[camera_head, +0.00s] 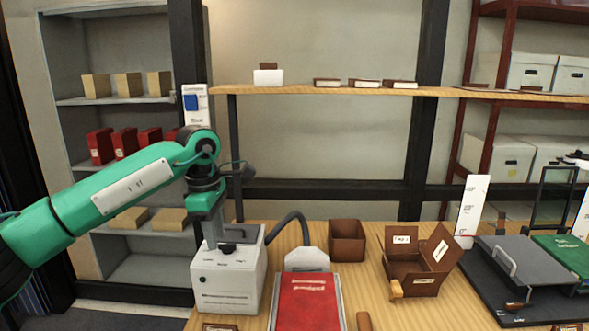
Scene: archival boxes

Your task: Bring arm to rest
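My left arm (120,190) is green and comes in from the left edge, with its elbow-like dark joint high at left centre. My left gripper (222,240) hangs down from it, just over or in front of the top of a white box-shaped device (226,281). I cannot tell if it touches the device. Its fingers are small and partly lost against the device, so their opening is unclear. No held object shows. My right gripper is not in view.
On the wooden table (385,316) are a red book (308,303) on a grey holder, a brown open box (347,241), a box with raised flaps (417,264) and a dark mat (485,295) with a grey folder. A wooden shelf (440,92) runs behind; grey shelving (136,100) stands at left.

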